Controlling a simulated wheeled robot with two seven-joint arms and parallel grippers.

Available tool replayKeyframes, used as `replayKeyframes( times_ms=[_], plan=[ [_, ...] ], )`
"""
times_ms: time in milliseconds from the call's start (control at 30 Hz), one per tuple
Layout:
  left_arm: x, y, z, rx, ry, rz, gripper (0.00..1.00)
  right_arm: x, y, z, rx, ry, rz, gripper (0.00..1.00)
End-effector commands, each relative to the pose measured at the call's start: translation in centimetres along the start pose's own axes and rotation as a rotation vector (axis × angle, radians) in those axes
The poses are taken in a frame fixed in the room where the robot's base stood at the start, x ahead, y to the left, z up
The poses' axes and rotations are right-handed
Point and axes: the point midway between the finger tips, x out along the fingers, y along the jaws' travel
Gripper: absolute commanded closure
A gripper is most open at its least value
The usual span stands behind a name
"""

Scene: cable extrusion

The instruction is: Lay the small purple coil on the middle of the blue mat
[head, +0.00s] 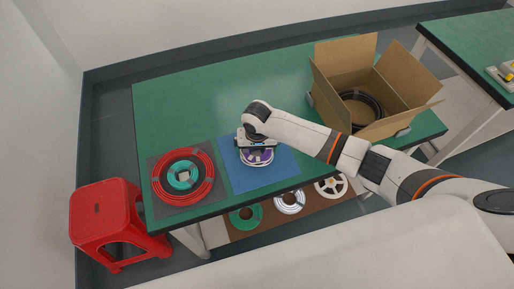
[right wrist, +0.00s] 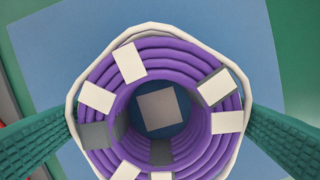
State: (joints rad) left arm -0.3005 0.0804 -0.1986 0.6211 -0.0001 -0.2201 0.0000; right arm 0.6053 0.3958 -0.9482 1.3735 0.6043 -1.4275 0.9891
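The small purple coil (head: 258,158), with white bands around it, is at the blue mat (head: 280,172), near its middle in the head view. My right gripper (head: 256,148) is directly above and around it, pointing down. In the right wrist view the green fingers press against opposite sides of the purple coil (right wrist: 165,52), and the blue mat (right wrist: 60,55) shows behind it. A pale grey square shows through its hole. I cannot tell whether the coil touches the mat or hangs just above it. My left gripper is not in view.
A red coil (head: 160,187) with a teal coil (head: 172,176) inside lies on a grey mat to the left. An open cardboard box (head: 395,78) holding a black coil stands at the right. Several reels sit on a shelf below. A red stool (head: 100,210) stands left of the table.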

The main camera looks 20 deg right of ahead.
Motion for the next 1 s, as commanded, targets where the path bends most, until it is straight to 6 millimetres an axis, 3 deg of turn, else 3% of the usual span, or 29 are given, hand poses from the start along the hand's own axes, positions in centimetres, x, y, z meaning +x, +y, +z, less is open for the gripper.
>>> replayKeyframes(
  times_ms=[267, 700, 1000],
  plan=[
    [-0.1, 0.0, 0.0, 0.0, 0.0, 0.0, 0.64, -0.8, 0.0, 0.1, 0.0, 0.0, 0.001, 0.0],
    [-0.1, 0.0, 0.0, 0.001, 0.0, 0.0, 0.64, -9.5, 0.0, 0.1, 0.0, -0.003, 0.003, 0.0],
    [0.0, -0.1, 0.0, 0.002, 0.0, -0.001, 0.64, -12.2, 0.0, 0.1, 0.001, 0.001, 0.0, 0.0]
  ],
)
